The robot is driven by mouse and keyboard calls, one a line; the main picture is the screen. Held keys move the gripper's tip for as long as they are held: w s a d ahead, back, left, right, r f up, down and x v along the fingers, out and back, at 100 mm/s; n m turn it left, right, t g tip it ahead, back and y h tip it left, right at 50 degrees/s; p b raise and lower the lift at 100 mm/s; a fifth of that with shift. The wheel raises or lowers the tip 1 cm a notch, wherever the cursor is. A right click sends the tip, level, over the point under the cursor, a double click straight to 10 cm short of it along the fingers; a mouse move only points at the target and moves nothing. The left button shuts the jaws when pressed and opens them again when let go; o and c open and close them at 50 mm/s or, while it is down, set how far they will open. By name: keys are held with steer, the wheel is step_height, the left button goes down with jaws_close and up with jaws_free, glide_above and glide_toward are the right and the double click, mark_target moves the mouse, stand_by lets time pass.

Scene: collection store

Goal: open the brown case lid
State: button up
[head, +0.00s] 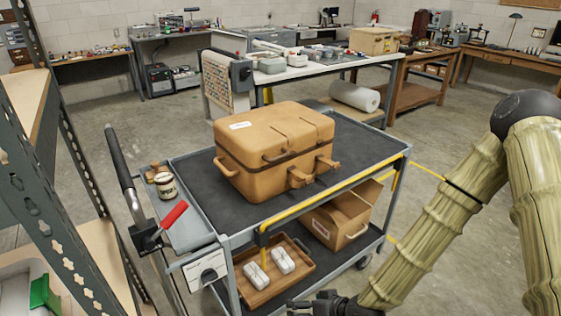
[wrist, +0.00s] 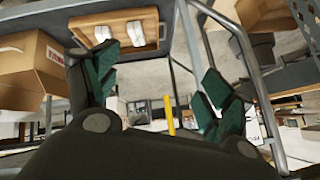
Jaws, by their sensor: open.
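The brown case (head: 262,170) stands on the dark top shelf of a grey cart (head: 190,163). Its lid (head: 275,121) is shut, with a dark seam below it. A white label lies on the lid, a handle is on the left end, and latches and a handle are on the front side. My gripper (head: 322,303) is at the bottom edge of the head view, lower than the case and in front of the cart, apart from both. In the wrist view my gripper (wrist: 165,82) has its green-padded fingers spread with nothing between them. The case is not recognisable in the wrist view.
On the cart's lower shelf are a wooden tray (head: 290,286) with white items and a cardboard box (head: 338,218). A jar (head: 166,187) and a red-handled tool (head: 174,214) are at the cart's left end. Metal shelving (head: 58,190) stands at left.

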steer(key=w+a+r+n+t+y+b, duration=0.1)
steer(key=w+a+r+n+t+y, duration=0.2)
steer(key=w+r, duration=1)
steer(key=n+t+y, duration=0.1)
steer(key=t+y, duration=0.1)
steer(key=t, duration=0.3)
glide_toward(282, 157)
steer(key=x, duration=1)
steer(key=shift+w+a+f, duration=0.1)
steer(key=shift+w+a, duration=0.05)
steer(key=shift+a, duration=0.05)
steer(key=c, duration=1.2)
steer(key=shift+p, duration=0.35)
steer(key=shift+c, duration=0.3)
